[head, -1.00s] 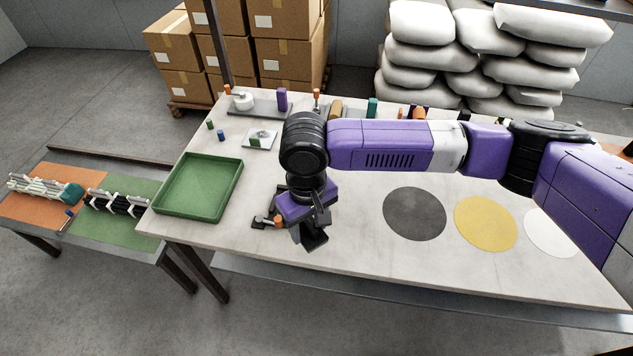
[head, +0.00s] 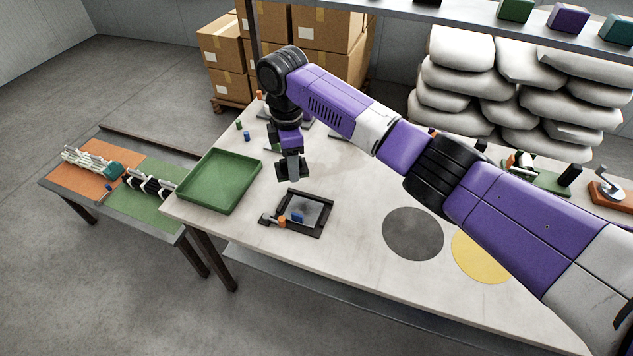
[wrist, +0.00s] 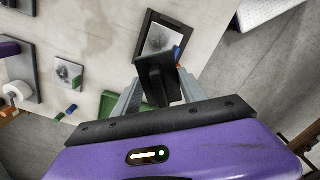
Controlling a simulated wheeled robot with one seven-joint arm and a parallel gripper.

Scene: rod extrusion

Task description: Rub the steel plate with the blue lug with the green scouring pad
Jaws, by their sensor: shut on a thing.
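The steel plate (head: 312,207) lies in a black frame on the table, with its blue lug (head: 297,217) at the near side. The plate also shows in the wrist view (wrist: 158,36), pale with a dark smudge, and the lug (wrist: 178,52) is at its edge. My gripper (head: 292,163) is beyond the plate and apart from it in the head view. It is shut on a dark block (wrist: 155,80), which partly covers the frame in the wrist view. The block's underside is hidden, and I cannot tell whether it carries the green scouring pad.
An orange-tipped clamp (head: 271,220) sits at the frame's left. A green tray (head: 219,181) is further left. Another smudged plate (wrist: 68,72) shows in the wrist view. A grey disc (head: 413,234) and a yellow disc (head: 481,258) lie to the right. Bare table separates them from the frame.

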